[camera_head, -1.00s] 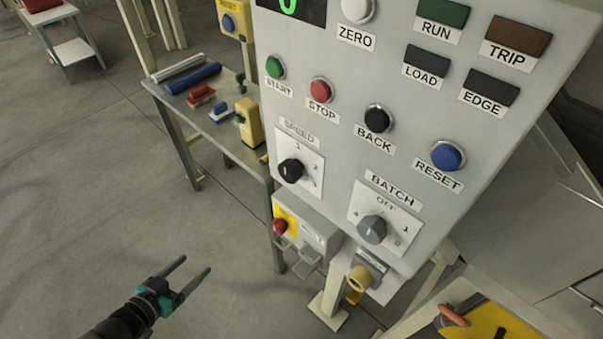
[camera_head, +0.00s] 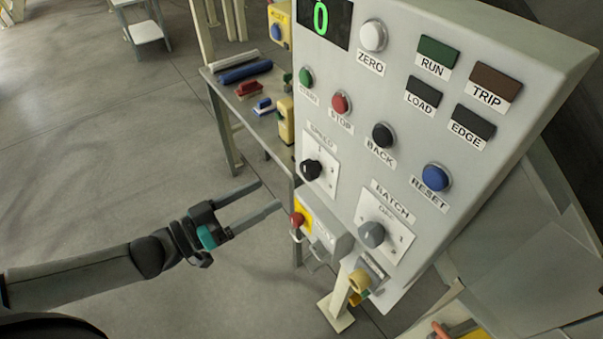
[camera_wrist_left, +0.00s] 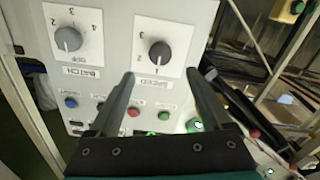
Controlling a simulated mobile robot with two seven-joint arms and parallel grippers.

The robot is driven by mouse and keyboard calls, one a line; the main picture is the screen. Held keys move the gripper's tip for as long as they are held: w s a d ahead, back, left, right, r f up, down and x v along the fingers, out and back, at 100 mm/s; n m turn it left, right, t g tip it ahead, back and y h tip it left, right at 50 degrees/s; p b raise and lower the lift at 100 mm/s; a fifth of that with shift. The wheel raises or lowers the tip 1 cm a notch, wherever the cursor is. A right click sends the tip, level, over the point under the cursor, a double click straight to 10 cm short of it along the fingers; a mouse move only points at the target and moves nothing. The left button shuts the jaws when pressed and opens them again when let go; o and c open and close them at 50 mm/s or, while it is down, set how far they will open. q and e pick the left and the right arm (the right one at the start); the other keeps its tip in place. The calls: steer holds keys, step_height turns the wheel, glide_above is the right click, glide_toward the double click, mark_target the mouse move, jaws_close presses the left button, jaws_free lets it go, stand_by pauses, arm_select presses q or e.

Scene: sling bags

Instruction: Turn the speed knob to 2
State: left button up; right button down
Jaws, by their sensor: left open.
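The black speed knob (camera_head: 311,169) sits on a white dial plate under the SPEED label, at the lower left of the grey panel (camera_head: 470,60). In the left wrist view the panel looks upside down, and the speed knob (camera_wrist_left: 160,53) lies just beyond the fingertips. Its pale mark seems to point to the SPEED label side, near the 1. My left gripper (camera_head: 270,194) is open and empty, to the left of and a little below the knob, apart from it. In the wrist view its fingers (camera_wrist_left: 160,73) are spread. My right gripper is not in view.
The grey batch knob (camera_head: 371,235) is below and right of the speed knob. Above are the red stop button (camera_head: 341,103) and black back button (camera_head: 384,135). A box with a red button (camera_head: 297,219) hangs under the panel. A side table (camera_head: 222,84) stands behind.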

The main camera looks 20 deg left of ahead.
mark_target(305, 174)
arm_select(q)
steer(key=x, duration=1)
jaws_close()
stand_by(0.7)
